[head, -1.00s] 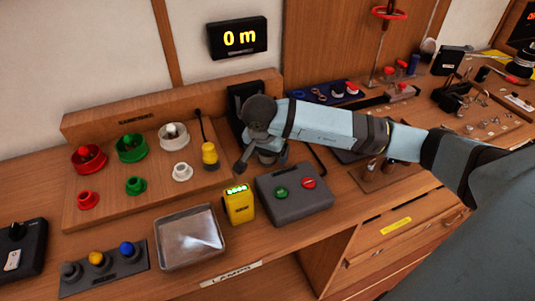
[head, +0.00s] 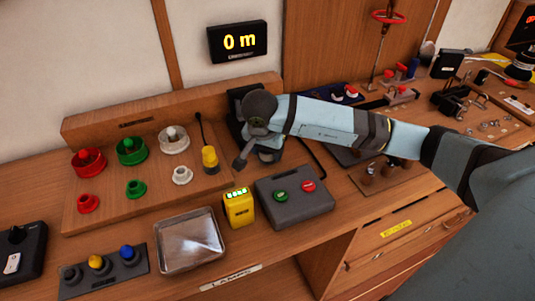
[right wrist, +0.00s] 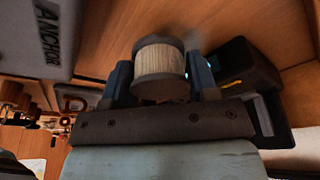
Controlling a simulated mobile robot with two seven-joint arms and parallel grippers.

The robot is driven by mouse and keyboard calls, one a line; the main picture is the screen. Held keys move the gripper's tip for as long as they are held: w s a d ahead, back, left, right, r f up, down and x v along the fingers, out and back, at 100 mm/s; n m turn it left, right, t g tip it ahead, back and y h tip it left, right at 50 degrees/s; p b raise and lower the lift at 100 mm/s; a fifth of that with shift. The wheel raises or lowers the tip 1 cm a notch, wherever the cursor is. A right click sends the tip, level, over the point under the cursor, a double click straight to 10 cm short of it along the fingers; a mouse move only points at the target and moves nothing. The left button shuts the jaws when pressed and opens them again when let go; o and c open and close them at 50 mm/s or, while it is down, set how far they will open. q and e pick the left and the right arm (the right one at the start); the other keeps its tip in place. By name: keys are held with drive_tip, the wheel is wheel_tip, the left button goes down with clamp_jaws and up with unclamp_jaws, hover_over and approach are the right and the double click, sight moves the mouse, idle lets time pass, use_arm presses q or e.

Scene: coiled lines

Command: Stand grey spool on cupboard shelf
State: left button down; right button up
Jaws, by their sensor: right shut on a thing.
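My right gripper (right wrist: 160,80) is shut on the grey spool (right wrist: 160,72) in the right wrist view. The spool has grey rims and pale line wound between them, with one finger on each side. In the head view my right gripper (head: 256,156) is over the back of the bench, in front of a dark stand, and my wrist covers much of the spool. I cannot tell whether the spool touches anything below. My left gripper is not in view. No cupboard shelf is clearly identifiable; an open space (head: 290,284) shows below the bench edge.
A grey box with green and red buttons (head: 293,197), a yellow meter (head: 239,208) and a metal tray (head: 189,241) stand in front.

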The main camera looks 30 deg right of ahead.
use_arm(q)
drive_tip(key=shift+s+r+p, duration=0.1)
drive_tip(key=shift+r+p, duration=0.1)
drive_tip(key=shift+p, duration=0.5)
use_arm(e)
wheel_tip(320, 180, up, 18)
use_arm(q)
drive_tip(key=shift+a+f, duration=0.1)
use_arm(e)
drive_tip(key=shift+a, duration=0.1)
